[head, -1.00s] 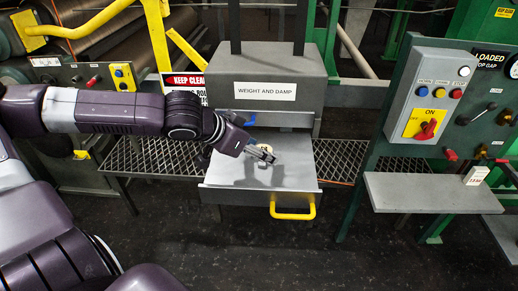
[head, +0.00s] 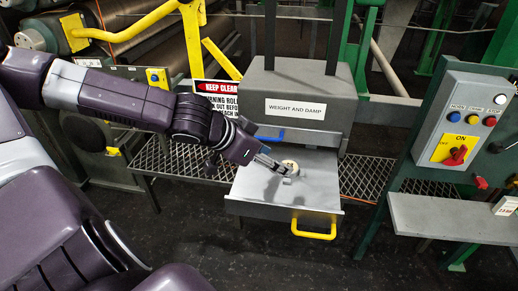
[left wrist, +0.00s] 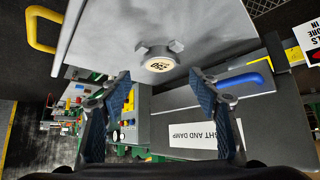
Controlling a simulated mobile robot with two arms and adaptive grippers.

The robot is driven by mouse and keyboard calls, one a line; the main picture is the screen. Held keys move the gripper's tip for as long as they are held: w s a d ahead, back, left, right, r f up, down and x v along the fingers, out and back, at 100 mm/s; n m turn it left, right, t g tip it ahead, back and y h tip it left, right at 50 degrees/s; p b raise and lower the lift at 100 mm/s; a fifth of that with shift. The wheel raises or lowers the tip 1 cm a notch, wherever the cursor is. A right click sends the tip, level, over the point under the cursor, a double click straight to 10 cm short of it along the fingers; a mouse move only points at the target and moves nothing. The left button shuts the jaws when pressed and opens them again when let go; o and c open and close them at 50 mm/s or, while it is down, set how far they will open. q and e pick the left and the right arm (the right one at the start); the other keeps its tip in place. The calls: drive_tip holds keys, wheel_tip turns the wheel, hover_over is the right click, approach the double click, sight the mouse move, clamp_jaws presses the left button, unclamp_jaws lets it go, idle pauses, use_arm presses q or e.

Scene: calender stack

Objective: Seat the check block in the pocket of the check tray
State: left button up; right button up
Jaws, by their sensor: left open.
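The check tray is the grey pulled-out tray (head: 255,195) under the box marked WEIGHT AND DAMP; it also shows in the left wrist view (left wrist: 110,30). A round block with a cream printed face (head: 290,165), which I take for the check block, is on the tray. In the left wrist view the round block (left wrist: 158,63) has small grey lugs beside it. Whether it sits down in a pocket cannot be told. My left gripper (head: 272,164) is open and empty, just left of the block. In the left wrist view its fingers (left wrist: 160,85) are spread, with the block ahead between them.
A yellow handle (head: 313,231) is on the tray's front and a blue handle (head: 270,139) is near its back left. Mesh shelving (head: 175,162) flanks the tray. At the right are a grey shelf (head: 450,220), a small white block (head: 506,206) and a switch box (head: 462,120).

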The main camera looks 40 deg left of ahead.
use_arm(q)
drive_tip(key=p+v, duration=0.1)
drive_tip(key=v, duration=0.4)
drive_tip(key=shift+s+r, duration=0.25)
drive_tip(key=shift+r, duration=0.05)
drive_tip(key=shift+a, duration=0.1)
idle(0.3)
